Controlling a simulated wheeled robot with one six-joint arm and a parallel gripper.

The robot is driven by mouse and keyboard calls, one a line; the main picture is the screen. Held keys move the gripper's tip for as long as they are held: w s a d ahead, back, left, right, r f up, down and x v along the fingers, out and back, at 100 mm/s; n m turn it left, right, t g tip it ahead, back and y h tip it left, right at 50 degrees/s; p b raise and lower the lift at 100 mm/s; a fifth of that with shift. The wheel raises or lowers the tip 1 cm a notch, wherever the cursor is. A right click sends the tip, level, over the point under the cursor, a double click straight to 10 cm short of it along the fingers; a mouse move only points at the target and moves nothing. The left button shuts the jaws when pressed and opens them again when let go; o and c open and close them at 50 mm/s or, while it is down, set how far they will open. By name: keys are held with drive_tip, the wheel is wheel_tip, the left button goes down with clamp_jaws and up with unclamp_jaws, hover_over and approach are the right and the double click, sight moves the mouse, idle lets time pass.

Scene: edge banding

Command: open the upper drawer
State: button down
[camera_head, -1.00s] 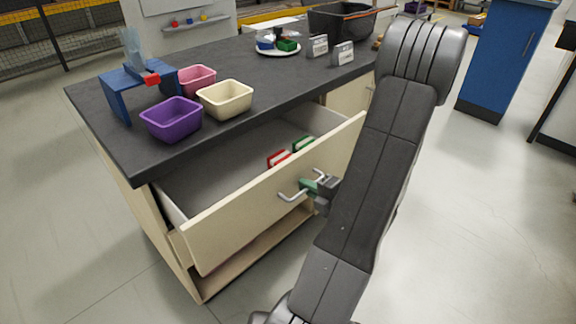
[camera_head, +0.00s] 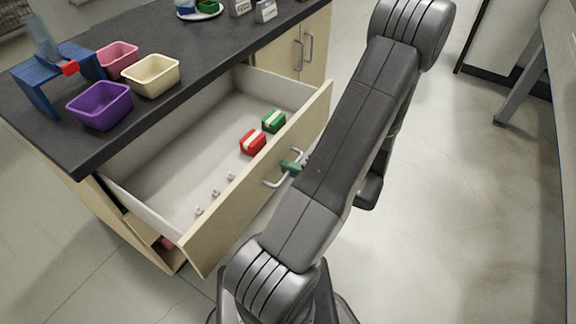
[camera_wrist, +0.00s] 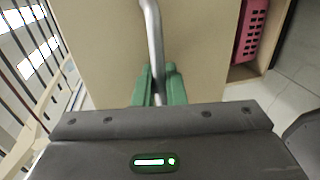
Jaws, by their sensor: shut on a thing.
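The upper drawer (camera_head: 215,222) stands far out from the dark-topped cabinet, its pale front facing my arm. Its metal bar handle (camera_head: 273,183) is on the outside of the front. My gripper (camera_head: 291,167), with green fingers, is shut on the handle. In the wrist view the handle (camera_wrist: 154,40) runs down between the green fingers of my gripper (camera_wrist: 159,88). Inside the drawer lie a red box (camera_head: 252,142), a green box (camera_head: 274,121) and several small pale pieces (camera_head: 215,193). My arm hides part of the drawer front's right side.
On the worktop (camera_head: 150,40) stand a purple bin (camera_head: 100,106), a cream bin (camera_head: 151,76), a pink bin (camera_head: 118,60) and a blue stand (camera_head: 38,92). A pink basket (camera_wrist: 251,30) shows in the open space below the drawer. Floor to the right is clear.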

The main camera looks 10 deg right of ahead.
drive_tip(key=c, duration=1.6)
unclamp_jaws()
drive_tip(key=p+v, duration=0.2)
drive_tip(key=v, duration=1.1)
drive_tip(key=shift+s+d, duration=0.15)
drive_tip(key=shift+d, duration=0.2)
drive_tip(key=b+x, duration=0.2)
drive_tip(key=x, duration=1.2)
drive_tip(key=shift+a, duration=0.1)
drive_tip(key=shift+r, duration=0.1)
